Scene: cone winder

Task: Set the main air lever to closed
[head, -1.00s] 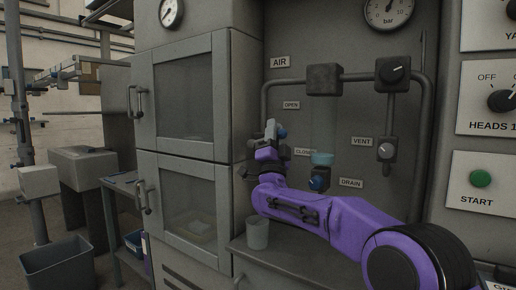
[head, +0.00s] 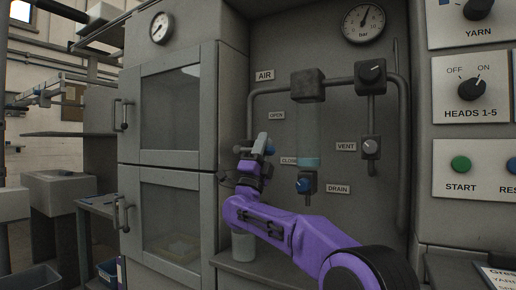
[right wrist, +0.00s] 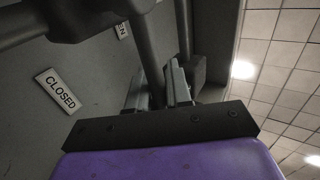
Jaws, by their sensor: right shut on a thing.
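My right gripper (head: 261,144) is at the left pipe of the air panel, between the OPEN label (head: 276,115) and the CLOSED label (head: 288,161). In the right wrist view its two grey fingers (right wrist: 157,92) are shut on a dark bar, which I take as the main air lever (right wrist: 152,58). In the head view the gripper hides most of the lever, so its exact angle cannot be told. The CLOSED label also shows in the right wrist view (right wrist: 62,91). My left gripper is not in view.
A cup (head: 243,246) stands on the ledge below. The gauge (head: 363,23) is above. A grey cabinet (head: 170,120) stands close on the left.

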